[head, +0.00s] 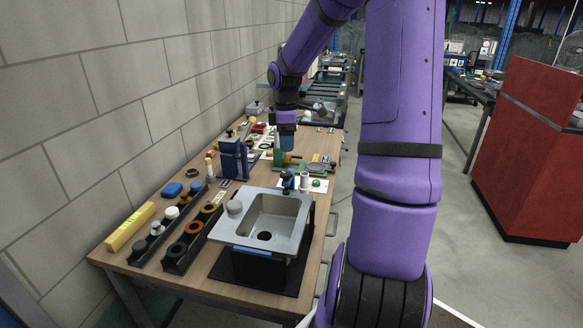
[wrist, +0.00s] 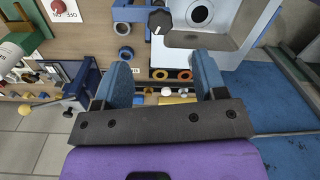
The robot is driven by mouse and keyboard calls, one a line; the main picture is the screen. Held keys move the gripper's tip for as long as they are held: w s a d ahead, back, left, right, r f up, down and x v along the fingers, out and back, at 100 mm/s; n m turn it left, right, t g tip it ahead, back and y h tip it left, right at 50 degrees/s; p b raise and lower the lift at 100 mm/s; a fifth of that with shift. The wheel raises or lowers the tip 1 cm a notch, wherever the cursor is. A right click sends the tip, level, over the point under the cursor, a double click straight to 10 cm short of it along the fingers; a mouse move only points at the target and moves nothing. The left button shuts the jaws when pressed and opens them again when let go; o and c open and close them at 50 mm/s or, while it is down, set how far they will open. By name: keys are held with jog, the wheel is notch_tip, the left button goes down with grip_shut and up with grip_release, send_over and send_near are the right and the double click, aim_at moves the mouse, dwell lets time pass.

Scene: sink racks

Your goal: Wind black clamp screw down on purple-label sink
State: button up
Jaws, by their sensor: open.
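A grey metal sink (head: 262,207) stands on a black support at the near end of the bench in the head view. A grey sink also shows at the top of the wrist view (wrist: 228,42), with a black knob (wrist: 160,20) at its edge. I cannot tell whether this knob is the clamp screw. Another sink (head: 322,104) stands farther back. No purple label is readable. My gripper (head: 287,143) points down over the bench, beyond the near sink. In the wrist view its two blue fingers (wrist: 162,75) are apart, with nothing held between them.
A blue fixture (head: 234,160) and a green one (head: 278,152) stand near my gripper. Black racks with round parts (head: 180,250) and a yellow bar (head: 130,226) lie left of the near sink. A block wall borders the left; a red cabinet (head: 530,150) stands right, across open floor.

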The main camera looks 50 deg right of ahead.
aim_at(286, 173)
jog(key=f, duration=1)
jog(key=shift+a+f, duration=0.1)
jog(key=shift+a, duration=0.1)
jog(key=shift+c, duration=0.5)
jog(key=c, duration=0.8)
jog(key=shift+c, duration=0.2)
jog(key=m, duration=0.4)
jog(key=shift+m, duration=0.4)
jog(key=m, duration=0.4)
